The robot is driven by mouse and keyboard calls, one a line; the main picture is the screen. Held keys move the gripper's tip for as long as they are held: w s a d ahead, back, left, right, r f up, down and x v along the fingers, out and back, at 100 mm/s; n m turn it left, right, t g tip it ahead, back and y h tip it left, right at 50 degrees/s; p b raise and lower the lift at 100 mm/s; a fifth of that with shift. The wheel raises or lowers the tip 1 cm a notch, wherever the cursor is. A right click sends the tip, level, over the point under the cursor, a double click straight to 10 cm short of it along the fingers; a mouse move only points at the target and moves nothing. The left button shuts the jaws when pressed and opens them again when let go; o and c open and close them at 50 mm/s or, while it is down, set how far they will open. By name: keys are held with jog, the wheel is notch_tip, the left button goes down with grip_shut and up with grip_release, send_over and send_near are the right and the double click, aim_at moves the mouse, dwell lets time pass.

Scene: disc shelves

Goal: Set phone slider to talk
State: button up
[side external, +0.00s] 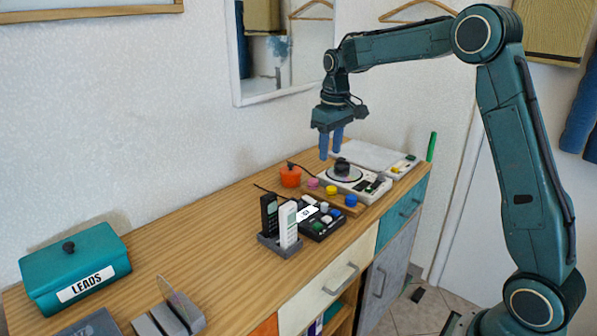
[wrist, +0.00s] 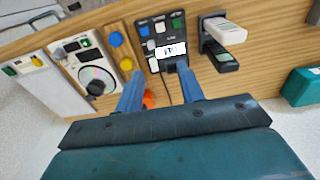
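A black box (side external: 322,220) with several small buttons and a white label stands on the wooden sideboard; it also shows in the wrist view (wrist: 150,30). Beside it is a grey stand (side external: 280,246) holding a black handset (side external: 269,215) and a white handset (side external: 289,224) upright. Which part is the phone slider is too small to tell. My gripper (side external: 330,152) hangs fingers-down above the sideboard, near the turntable and clear of everything. In the wrist view its two blue fingers (wrist: 159,80) are apart with nothing held, and the black box lies beyond them.
A white turntable (side external: 362,185) and a grey-lidded unit (side external: 371,156) stand toward the far end. An orange pot (side external: 290,177) and coloured knobs (side external: 332,190) are near the box. A teal LEADS box (side external: 75,262) is at the left.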

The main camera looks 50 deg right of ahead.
send_over(325, 203)
notch_tip(325, 203, down, 5)
jog(key=shift+r+g, duration=0.1)
jog(key=shift+g, duration=0.3)
notch_tip(325, 203, down, 14)
jog(key=shift+r, duration=0.1)
dwell(0.5)
jog(key=shift+c, duration=0.5)
grip_shut()
